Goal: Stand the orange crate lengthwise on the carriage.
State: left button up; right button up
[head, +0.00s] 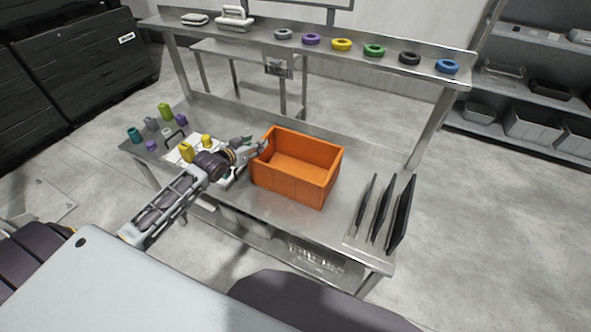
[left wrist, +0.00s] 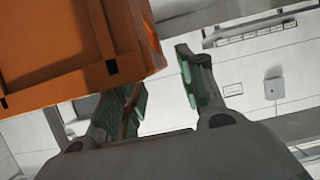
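The orange crate (head: 318,182) stands upright, open side up and empty, on the steel bench in the head view. My left gripper (head: 259,147) is at the crate's left end, near its rim. In the left wrist view the crate (left wrist: 60,55) fills the upper left, with one corner close to the fingers. The fingers of the left gripper (left wrist: 165,90) are spread, with a gap between them. I cannot tell whether a finger touches the crate. My right gripper is out of view. I cannot make out which thing is the carriage.
On the bench (head: 270,208), a rack with upright dark plates (head: 382,214) stands right of the crate. A white board (head: 176,166) with yellow pieces lies left, near small coloured pieces (head: 166,112). The raised shelf behind (head: 325,48) holds several coloured rings. Bare bench lies in front of the crate.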

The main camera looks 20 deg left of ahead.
pick_arm(q)
jog(key=shift+w, duration=0.1)
jog(key=shift+w+d+f+p, duration=0.1)
jog(key=shift+w+d+p, duration=0.05)
jog(key=shift+w, duration=0.6)
jog(key=shift+w+d+f+p, duration=0.1)
jog(key=shift+w+p, duration=0.05)
jog(key=shift+w, duration=0.55)
jog(key=shift+x, duration=1.05)
jog(key=shift+c, duration=0.5)
grip_shut()
